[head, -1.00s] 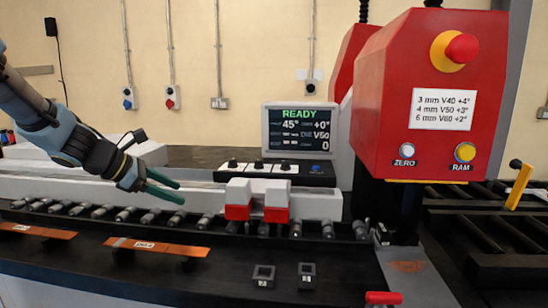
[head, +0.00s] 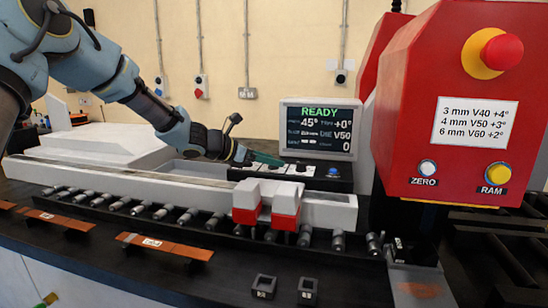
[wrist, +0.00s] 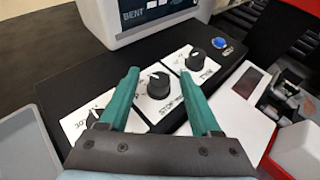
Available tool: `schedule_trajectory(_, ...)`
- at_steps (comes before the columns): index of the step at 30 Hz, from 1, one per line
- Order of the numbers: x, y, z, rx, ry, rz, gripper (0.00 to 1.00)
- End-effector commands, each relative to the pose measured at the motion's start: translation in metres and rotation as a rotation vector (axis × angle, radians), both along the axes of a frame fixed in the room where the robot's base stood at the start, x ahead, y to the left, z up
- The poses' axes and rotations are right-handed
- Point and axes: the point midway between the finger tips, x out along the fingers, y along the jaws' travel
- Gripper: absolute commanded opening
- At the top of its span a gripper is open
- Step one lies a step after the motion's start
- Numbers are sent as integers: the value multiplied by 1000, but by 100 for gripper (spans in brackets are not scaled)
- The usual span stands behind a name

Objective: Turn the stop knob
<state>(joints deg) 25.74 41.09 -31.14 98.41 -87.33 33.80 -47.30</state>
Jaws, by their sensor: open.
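The control box (wrist: 225,100) carries three dark knobs on white plates. The middle knob is the stop knob (wrist: 158,85); its plate reads "STOP" in the wrist view. A left knob (wrist: 93,117) and a right knob (wrist: 192,61) flank it. My gripper (wrist: 159,76) is open, its two green fingers on either side of the stop knob in the picture; I cannot tell whether they touch it. In the head view my gripper (head: 266,158) is over the control box (head: 340,183) and hides part of the knob row.
A display (head: 319,130) behind the box reads READY, 45°, +0°, V50. A blue button (wrist: 219,43) sits right of the knobs. Red-and-white clamp blocks (head: 268,205) stand in front, and the red machine head (head: 455,110) stands at right. Copper bars (head: 165,247) lie at front left.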

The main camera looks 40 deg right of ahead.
Motion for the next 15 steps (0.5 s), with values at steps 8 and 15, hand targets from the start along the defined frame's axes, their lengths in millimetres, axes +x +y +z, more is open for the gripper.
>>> schedule_trajectory(8,-3,-14,-7,0,0,0,64)
schedule_trajectory(15,-3,-14,-7,0,-1,0,61)
